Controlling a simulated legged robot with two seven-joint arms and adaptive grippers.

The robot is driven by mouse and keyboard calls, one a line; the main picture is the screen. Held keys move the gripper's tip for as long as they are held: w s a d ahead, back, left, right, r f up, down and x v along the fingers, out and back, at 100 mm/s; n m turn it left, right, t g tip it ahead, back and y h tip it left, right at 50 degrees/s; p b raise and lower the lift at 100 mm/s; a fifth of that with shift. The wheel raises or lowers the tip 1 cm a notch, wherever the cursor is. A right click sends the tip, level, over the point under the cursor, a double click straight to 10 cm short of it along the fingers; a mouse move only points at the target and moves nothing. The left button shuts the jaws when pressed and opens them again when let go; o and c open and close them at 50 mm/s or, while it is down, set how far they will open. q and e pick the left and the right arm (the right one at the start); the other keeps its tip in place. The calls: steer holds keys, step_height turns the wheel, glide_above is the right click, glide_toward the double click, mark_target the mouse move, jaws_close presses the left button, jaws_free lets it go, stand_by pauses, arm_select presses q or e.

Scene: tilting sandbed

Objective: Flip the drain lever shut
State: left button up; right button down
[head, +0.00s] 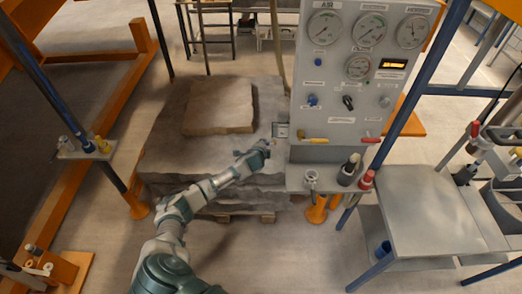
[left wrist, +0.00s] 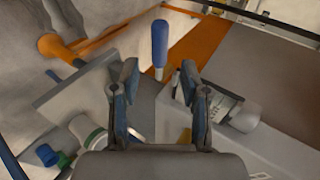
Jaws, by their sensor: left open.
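My left gripper (head: 266,148) is at the left edge of the grey gauge panel, over the stone slab. In the left wrist view its two fingers (left wrist: 158,75) are apart with nothing held. An upright blue handle (left wrist: 159,45) shows between and beyond the fingertips, with no visible contact. I cannot tell whether this blue handle is the drain lever. On the panel front in the head view are a yellow lever (head: 313,140) and a red lever (head: 371,140), both lying about level. My right gripper is out of view.
The gauge panel (head: 325,83) has a shelf holding a metal cup (head: 311,179), a black-topped item (head: 349,168) and a red-topped item (head: 367,179). A stone block (head: 219,105) lies on the slab. A grey table (head: 428,207) and blue posts stand at right.

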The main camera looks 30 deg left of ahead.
arm_select(q)
steer(key=v, duration=0.5)
steer(key=shift+s+r, duration=0.2)
steer(key=s+d+f+n+g+h+b, duration=0.15)
steer(key=s+f, duration=0.45)
steer(key=f, duration=0.7)
steer(key=s+d+f+n+g+b, duration=0.15)
steer(key=s+f, duration=0.45)
steer(key=f, duration=0.6)
steer(key=s+f+n+g, duration=0.2)
steer(key=s+f, duration=0.4)
steer(key=f, duration=0.7)
steer(key=s+d+f+n+g+h+b, duration=0.1)
steer(key=s+d+f+n+g, duration=0.3)
steer(key=s+f, duration=1)
steer(key=s+d+f, duration=0.2)
steer(key=s+d, duration=0.1)
steer(key=s, duration=0.5)
steer(key=s+d+f+n+h+b, duration=0.1)
steer(key=s+d+f, duration=0.1)
steer(key=s, duration=0.7)
steer(key=s+d+f, duration=0.2)
steer(key=s+d, duration=0.2)
steer(key=s, duration=0.5)
steer(key=shift+s+g, duration=0.25)
steer(key=shift+g, duration=0.15)
steer(key=shift+d, duration=0.1)
